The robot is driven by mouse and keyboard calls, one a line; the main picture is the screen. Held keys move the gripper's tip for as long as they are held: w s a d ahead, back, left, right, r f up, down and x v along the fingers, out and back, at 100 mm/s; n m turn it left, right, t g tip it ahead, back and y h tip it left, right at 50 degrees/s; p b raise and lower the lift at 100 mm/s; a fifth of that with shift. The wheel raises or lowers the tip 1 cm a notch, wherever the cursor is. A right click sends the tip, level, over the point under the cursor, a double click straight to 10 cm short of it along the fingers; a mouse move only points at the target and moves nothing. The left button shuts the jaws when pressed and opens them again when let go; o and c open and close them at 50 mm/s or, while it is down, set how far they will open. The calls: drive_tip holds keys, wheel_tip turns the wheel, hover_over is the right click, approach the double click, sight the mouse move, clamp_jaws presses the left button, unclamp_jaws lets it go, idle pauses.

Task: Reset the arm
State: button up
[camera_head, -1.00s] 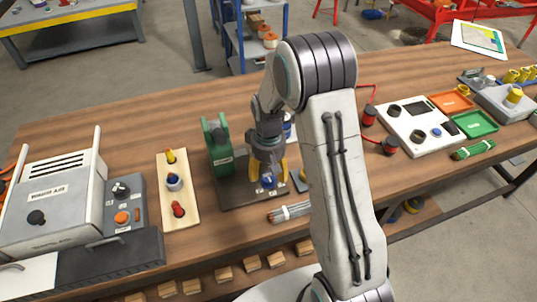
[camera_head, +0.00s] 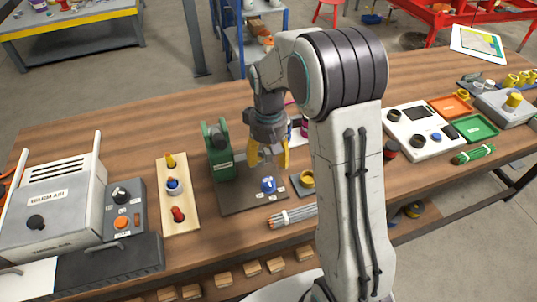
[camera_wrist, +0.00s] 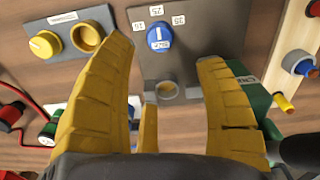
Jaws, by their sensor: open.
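My gripper (camera_head: 268,155) is open and empty, with yellow fingers pointing down above the dark pump skid plate (camera_head: 238,202). A green upright part (camera_head: 219,150) stands at the plate's back left. My arm hides part of the bench behind it.
A wooden board (camera_head: 178,195) with coloured knobs and a grey heater-like box (camera_head: 50,210) stand to the left. Grey rods (camera_head: 292,215) lie in front of the plate. A white panel (camera_head: 418,128) with orange and green trays is at right.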

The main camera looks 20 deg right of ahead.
idle(0.3)
drive_tip(key=s+f+m+g, duration=0.1)
drive_tip(key=s+g, duration=0.1)
drive_tip(key=s, duration=0.8)
drive_tip(key=s+r+t, duration=0.5)
drive_tip(key=s+r, duration=0.7)
drive_tip(key=shift+t, duration=0.4)
